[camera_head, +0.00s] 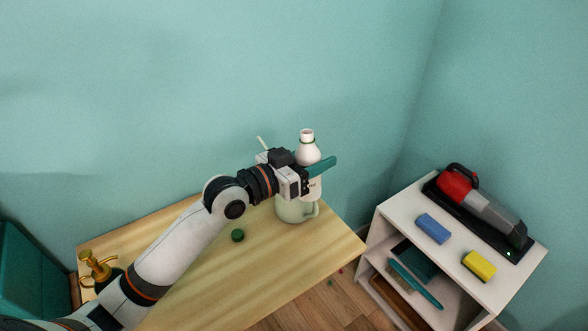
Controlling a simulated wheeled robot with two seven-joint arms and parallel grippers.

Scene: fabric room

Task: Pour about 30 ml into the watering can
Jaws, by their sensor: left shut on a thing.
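The gripper hides the can's upper part. I cannot tell whether bottle and can touch. A thin pale piece at the upper left of the gripper may be the can's spout. My right gripper is not in view.
A green cap (237,235) lies on the table (270,270), whose front right is clear. A dark pump bottle with a gold top (95,265) stands at the left. A white shelf (400,215) at the right holds a handheld vacuum (480,205), a blue sponge (433,228) and a yellow sponge (479,265).

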